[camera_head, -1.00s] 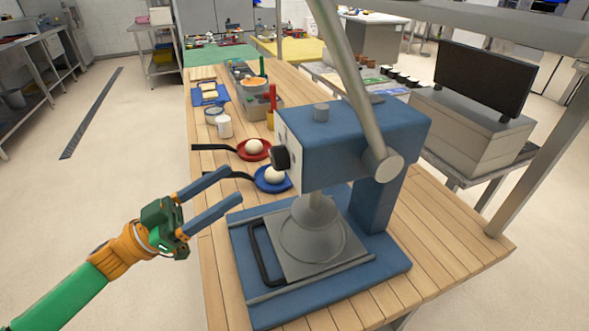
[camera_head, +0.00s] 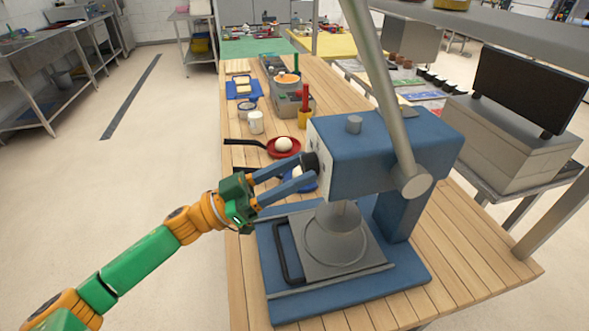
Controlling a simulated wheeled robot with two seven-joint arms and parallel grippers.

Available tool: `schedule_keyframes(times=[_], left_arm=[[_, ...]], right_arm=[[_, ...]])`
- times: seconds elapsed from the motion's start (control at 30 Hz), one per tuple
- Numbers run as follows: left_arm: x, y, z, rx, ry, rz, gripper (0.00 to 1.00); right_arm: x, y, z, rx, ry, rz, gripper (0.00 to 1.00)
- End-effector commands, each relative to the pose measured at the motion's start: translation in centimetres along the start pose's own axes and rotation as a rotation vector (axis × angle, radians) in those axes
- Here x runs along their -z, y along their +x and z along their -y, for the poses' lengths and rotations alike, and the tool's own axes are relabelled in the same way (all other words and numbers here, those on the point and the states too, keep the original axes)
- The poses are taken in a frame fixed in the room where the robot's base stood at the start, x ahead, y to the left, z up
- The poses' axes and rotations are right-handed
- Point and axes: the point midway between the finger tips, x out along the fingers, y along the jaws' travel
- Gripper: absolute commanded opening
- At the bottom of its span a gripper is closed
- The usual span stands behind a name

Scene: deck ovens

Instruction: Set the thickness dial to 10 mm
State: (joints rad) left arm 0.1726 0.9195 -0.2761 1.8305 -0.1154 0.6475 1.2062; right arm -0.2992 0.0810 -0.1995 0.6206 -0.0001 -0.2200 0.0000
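The blue dough press (camera_head: 375,140) stands on the wooden table, with a black dial (camera_head: 311,163) on its left-facing side. My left gripper (camera_head: 306,168) comes in from the left, its two blue fingers apart and pointing at the dial. The fingertips are at the dial, one near its upper edge and one lower. I cannot tell whether they touch it. The dial's scale and its setting are too small to read. My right gripper is not in view.
Below the head lie the press plate (camera_head: 350,262) and a dark loop handle (camera_head: 284,262). Behind my fingers are a red pan (camera_head: 271,148) and a partly hidden blue pan (camera_head: 313,185), each with a white ball. A long grey lever (camera_head: 380,70) rises from the press.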

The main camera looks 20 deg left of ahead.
Motion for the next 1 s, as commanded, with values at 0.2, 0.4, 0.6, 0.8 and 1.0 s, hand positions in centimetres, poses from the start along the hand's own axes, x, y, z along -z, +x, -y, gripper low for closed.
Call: schedule_keyframes(times=[0.2,0.4,0.6,0.8,1.0], left_arm=[[0.0,0.0,0.0,0.001,0.001,0.000,0.00],[-0.1,-0.1,0.1,-0.014,0.038,0.000,0.00],[-0.2,-0.1,0.2,-0.059,0.145,-0.001,0.00],[-0.2,-0.1,0.4,-0.126,0.312,-0.001,0.00],[0.0,-0.1,0.5,-0.200,0.488,-0.001,0.00]], right_arm=[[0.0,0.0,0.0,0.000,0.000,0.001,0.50],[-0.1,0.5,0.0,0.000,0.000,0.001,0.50],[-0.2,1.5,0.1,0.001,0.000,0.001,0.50],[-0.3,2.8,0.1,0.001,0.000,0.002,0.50],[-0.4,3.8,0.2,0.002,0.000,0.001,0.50]])
